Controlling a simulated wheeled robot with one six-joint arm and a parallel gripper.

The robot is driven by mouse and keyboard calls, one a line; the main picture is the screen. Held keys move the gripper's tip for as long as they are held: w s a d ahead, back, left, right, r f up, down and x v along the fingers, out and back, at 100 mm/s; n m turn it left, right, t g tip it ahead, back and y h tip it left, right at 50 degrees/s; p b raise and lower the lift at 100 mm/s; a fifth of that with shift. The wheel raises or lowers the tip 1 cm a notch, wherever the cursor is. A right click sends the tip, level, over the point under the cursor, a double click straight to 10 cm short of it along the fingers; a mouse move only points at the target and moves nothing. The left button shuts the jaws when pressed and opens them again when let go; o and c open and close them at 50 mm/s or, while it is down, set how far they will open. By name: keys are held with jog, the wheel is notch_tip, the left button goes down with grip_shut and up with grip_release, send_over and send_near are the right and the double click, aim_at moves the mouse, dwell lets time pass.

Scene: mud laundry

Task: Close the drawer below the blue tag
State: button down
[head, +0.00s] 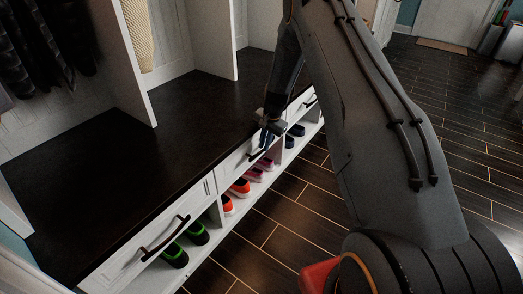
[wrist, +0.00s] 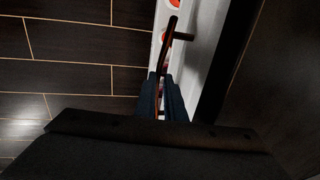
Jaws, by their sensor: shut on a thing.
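The bench holds a row of white drawers under its dark top. The middle drawer (head: 236,160) has a dark bar handle (head: 257,156). My gripper (head: 266,140) is at this handle, pointing down. In the wrist view my gripper's fingers (wrist: 161,82) are closed around the near part of the handle (wrist: 168,45), beside the white drawer front (wrist: 201,55). I cannot tell how far this drawer stands out. I cannot make out a blue tag in either view; my gripper and arm hide part of this drawer front.
The near drawer's handle (head: 165,238) and the far drawer's handle (head: 311,103) stick out along the same front. Several pairs of shoes (head: 240,188) sit in cubbies below. The dark bench top (head: 150,150) is bare. The plank floor (head: 300,215) beside the bench is clear.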

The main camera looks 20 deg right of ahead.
jog(key=shift+w+a+r, duration=0.1)
jog(key=shift+w+a, duration=0.05)
jog(key=shift+w, duration=0.1)
jog(key=c, duration=1.8)
grip_release()
jog(key=shift+a, duration=0.15)
jog(key=shift+c, duration=0.2)
notch_tip(320, 180, up, 8)
jog(key=s+d+p, duration=0.1)
jog(key=shift+s+f, duration=0.15)
jog(key=shift+f, duration=0.05)
jog(key=shift+d, duration=0.1)
